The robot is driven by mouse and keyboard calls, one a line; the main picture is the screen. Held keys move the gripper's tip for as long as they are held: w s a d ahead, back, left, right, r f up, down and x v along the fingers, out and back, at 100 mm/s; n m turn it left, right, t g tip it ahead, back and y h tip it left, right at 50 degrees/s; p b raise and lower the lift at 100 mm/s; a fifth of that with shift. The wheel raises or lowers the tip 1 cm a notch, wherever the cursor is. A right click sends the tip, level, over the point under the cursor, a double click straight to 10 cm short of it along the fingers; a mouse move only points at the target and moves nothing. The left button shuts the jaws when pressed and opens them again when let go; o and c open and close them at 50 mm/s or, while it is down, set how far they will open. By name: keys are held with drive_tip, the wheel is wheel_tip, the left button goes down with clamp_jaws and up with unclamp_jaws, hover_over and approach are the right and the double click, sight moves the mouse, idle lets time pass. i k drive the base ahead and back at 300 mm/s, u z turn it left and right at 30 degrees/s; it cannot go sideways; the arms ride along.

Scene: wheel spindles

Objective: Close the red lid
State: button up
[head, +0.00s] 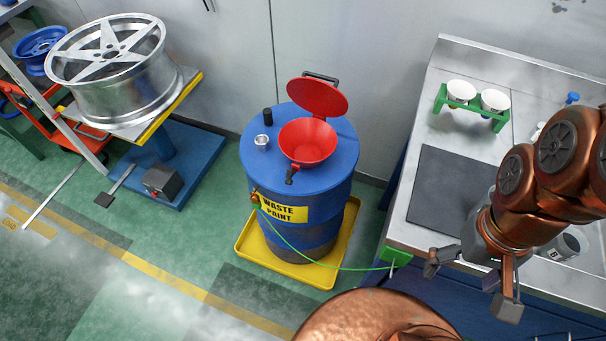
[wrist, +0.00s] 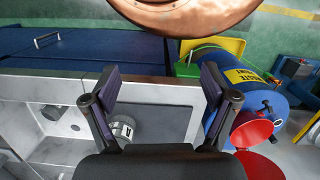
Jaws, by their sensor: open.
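The red lid (head: 318,97) stands open, tilted up at the wall side of a red funnel (head: 307,141). The funnel sits on top of a blue waste paint drum (head: 270,181). My gripper (head: 470,285) is open and empty at the right, over the front edge of the steel counter and apart from the lid. In the wrist view my gripper (wrist: 158,80) has its two fingers spread. The drum (wrist: 283,92), the funnel (wrist: 250,130) and part of the lid (wrist: 262,168) show at the right there, partly hidden by a finger.
The drum stands in a yellow tray (head: 335,272). A green cable (head: 300,252) runs from the drum to the counter (head: 415,236). A green rack (head: 474,108) holds white cups. A wheel rim (head: 110,105) is at left.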

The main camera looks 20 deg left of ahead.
sight(320, 97)
drive_tip(key=u, duration=0.55)
drive_tip(key=k, duration=0.65)
drive_tip(key=u, duration=0.9)
drive_tip(key=i, duration=0.95)
drive_tip(key=z, duration=0.05)
